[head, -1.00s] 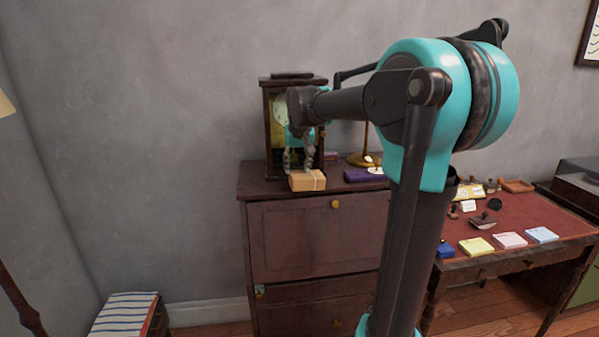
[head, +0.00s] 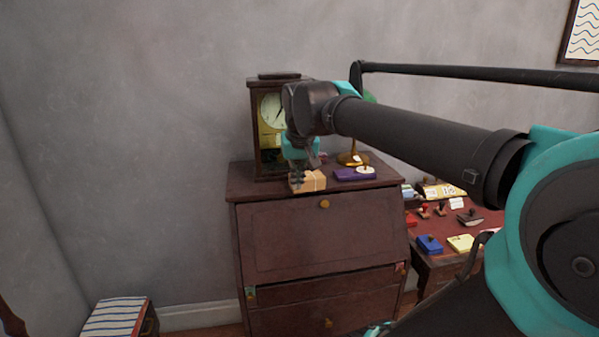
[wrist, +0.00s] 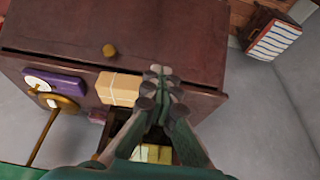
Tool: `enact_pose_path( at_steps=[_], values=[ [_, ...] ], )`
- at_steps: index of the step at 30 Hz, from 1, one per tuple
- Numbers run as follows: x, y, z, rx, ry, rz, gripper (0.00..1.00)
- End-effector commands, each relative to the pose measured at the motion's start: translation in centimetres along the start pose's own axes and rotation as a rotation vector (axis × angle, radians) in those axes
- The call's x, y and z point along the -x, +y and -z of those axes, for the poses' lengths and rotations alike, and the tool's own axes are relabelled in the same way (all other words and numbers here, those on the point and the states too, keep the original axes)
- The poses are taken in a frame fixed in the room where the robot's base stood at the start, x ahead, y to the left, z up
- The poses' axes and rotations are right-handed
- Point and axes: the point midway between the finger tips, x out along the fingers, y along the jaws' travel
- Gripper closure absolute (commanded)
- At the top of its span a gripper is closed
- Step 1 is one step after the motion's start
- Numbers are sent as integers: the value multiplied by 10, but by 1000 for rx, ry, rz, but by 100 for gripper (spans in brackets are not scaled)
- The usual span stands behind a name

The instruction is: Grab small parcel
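The small parcel (head: 313,181) is a tan box with a pale band, lying on top of the dark wooden cabinet (head: 285,235) near its front edge. It also shows in the wrist view (wrist: 118,89), just left of my fingertips. My gripper (head: 299,179) points down at the parcel's left end, and one finger hides part of that end in the head view. In the wrist view my gripper (wrist: 161,76) has its fingers drawn together with nothing between them. They are beside the parcel; I cannot tell whether they touch it.
A wooden clock (head: 257,130) stands behind my gripper. A purple box (head: 346,175) and a brass stand (head: 347,159) are to the parcel's right. A red-topped desk (head: 440,228) with stamps and notepads stands at right. A striped stool (head: 117,315) is at lower left.

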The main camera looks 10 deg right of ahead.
Motion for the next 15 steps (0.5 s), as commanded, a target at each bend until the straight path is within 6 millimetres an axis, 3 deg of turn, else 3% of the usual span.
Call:
enact_pose_path(
  at_steps=[6,15],
  values=[
    [6,0,-16,1,0,0,100],
    [8,0,-19,1,0,0,100]
  ],
)
